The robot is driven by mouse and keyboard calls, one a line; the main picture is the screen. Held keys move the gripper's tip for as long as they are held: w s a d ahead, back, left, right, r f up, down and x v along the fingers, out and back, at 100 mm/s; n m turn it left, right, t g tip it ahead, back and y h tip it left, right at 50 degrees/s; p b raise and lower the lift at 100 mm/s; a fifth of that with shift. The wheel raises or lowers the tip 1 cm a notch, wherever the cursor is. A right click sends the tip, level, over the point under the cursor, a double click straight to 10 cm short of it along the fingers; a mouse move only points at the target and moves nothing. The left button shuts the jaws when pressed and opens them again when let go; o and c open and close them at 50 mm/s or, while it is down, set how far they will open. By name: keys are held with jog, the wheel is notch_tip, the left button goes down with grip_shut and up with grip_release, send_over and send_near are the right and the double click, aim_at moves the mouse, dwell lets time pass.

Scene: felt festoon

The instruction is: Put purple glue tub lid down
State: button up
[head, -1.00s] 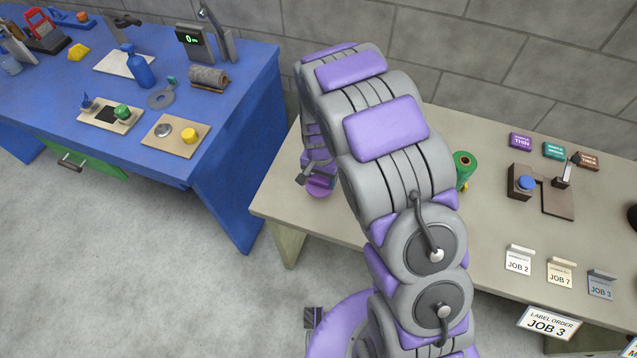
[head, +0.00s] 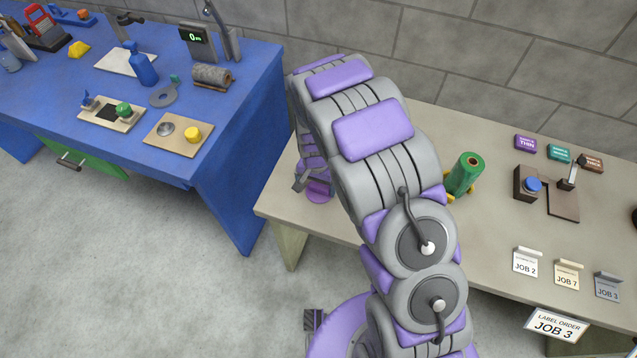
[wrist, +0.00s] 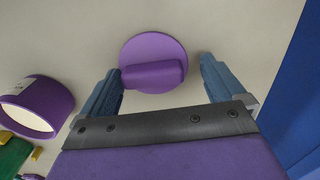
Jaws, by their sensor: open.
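The purple glue tub lid (wrist: 153,50) lies on the beige table, a round disc with a raised bar handle, seen in the wrist view. My gripper (wrist: 160,88) is open, with one blue finger on each side of the lid's handle; the left finger is close to the handle's end and the right one is clear of it. The lid also shows in the head view (head: 319,190), partly behind my gripper at the table's left end. The open purple glue tub (wrist: 38,105) with pale contents stands left of the lid in the wrist view; my arm hides it in the head view.
A green roll (head: 466,174) stands on the beige table (head: 420,260) right of my arm. Sample blocks, a stamp-like device (head: 526,184) and job cards (head: 525,262) are farther right. A blue bench (head: 235,110) stands left across a gap.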

jog(key=shift+a+r, duration=0.1)
jog(key=shift+a, duration=0.25)
jog(key=shift+a+r, duration=0.2)
jog(key=r, duration=0.2)
jog(key=d+r+p, duration=0.1)
jog(key=r, duration=0.1)
jog(key=d+r, duration=0.1)
jog(key=shift+d+r+p, duration=0.2)
jog(key=shift+r+p, duration=0.1)
jog(key=shift+r, duration=0.1)
notch_tip(320, 180, up, 5)
jog(key=a+p, duration=0.1)
jog(key=a, duration=0.1)
notch_tip(320, 180, up, 6)
send_over(321, 185)
jog(key=s+d, duration=0.3)
jog(key=s+d+r+n, duration=0.1)
jog(key=s+d+r, duration=0.3)
jog(key=s+r, duration=0.25)
jog(key=s+d+r+n, duration=0.1)
jog(key=s+d+r, duration=0.1)
jog(key=s, duration=0.5)
jog(key=s+d+r+n+g, duration=0.1)
jog(key=s+r, duration=0.2)
jog(key=s, duration=0.5)
jog(key=s+d+r+n, duration=0.1)
jog(key=s+d+r, duration=0.1)
jog(key=s, duration=0.6)
jog(key=shift+d+r+g, duration=0.35)
jog(key=shift+g, duration=0.05)
